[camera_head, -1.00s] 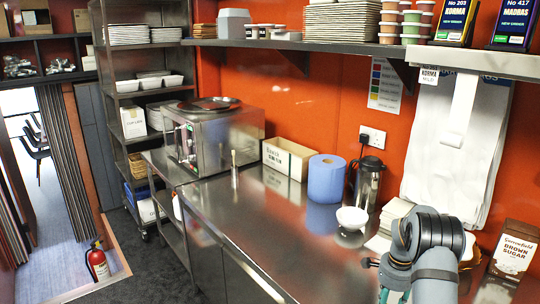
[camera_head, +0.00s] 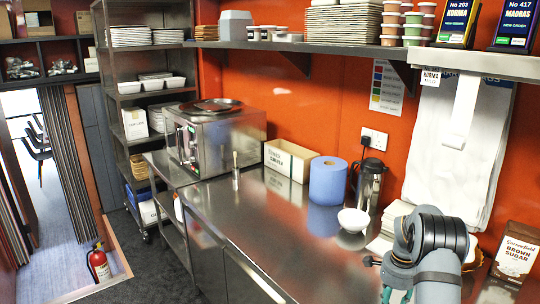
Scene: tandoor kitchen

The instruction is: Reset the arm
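My arm shows at the lower right of the head view, over the right end of the steel counter (camera_head: 262,225). Part of my gripper (camera_head: 376,278) peeks out to the left of the arm's grey and black joint, low at the counter's front. Most of the gripper is hidden behind the arm and cut off by the bottom edge, so its fingers cannot be judged. No held thing shows.
Close to the arm are a white bowl (camera_head: 354,219), a steel flask (camera_head: 369,186), a blue paper roll (camera_head: 328,180) and a brown sugar bag (camera_head: 512,250). The counter's middle is mostly clear.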

